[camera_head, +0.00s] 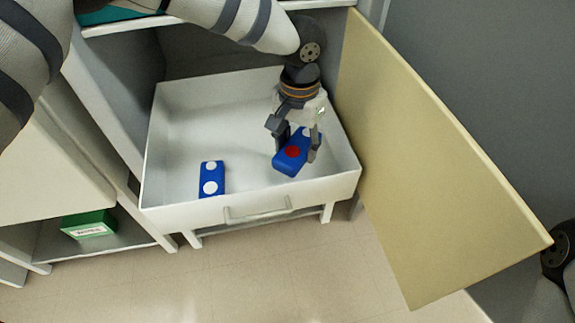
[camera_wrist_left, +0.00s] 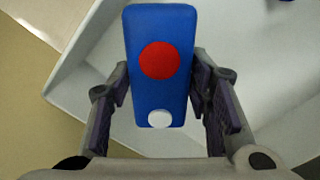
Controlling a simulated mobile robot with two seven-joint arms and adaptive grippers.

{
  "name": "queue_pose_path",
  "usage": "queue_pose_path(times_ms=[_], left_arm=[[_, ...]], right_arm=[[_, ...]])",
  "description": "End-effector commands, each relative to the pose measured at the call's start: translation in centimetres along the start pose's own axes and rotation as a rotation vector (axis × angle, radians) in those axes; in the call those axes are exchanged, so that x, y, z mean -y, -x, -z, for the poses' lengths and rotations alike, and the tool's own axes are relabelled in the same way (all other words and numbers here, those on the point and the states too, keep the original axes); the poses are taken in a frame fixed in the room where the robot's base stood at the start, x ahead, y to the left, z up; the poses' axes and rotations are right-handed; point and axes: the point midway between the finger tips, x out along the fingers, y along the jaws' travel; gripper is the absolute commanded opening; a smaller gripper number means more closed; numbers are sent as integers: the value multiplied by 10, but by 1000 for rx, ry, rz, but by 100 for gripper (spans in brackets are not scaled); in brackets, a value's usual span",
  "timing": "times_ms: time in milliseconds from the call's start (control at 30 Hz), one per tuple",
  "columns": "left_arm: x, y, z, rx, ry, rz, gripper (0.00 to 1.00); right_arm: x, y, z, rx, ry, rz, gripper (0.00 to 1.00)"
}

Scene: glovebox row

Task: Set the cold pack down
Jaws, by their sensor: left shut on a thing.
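The cold pack is a blue block (camera_head: 287,163) with a red dot and a white dot. My left gripper (camera_head: 298,148) is shut on it, one finger on each side, over the right part of the white drawer (camera_head: 180,212). The held pack (camera_wrist_left: 160,95) also shows large between the fingers of my left gripper (camera_wrist_left: 163,110) in the left wrist view. I cannot tell whether its underside touches the drawer floor. A second blue block (camera_head: 211,180) with two white dots lies in the drawer, left of the held one. My right gripper is not in view.
The drawer stands pulled out, with a handle (camera_head: 258,210) on its front. A tan open door panel (camera_head: 425,165) stands close on its right. A green box (camera_head: 88,224) sits on a low shelf at left. The drawer floor's left and back are clear.

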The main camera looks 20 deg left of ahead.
Motion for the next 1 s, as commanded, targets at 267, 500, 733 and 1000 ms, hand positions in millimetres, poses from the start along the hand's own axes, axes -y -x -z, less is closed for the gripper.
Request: queue_pose_path(times_ms=[267,500,733,1000], left_arm=[[0,-46,0,1,0,1,11],[0,-87,-1,1,1,0,11],[0,-87,0,-1,1,0,11],[0,-89,0,0,1,0,65]], right_arm=[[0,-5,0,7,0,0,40],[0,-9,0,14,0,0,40],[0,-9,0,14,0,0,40],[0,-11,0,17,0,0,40]])
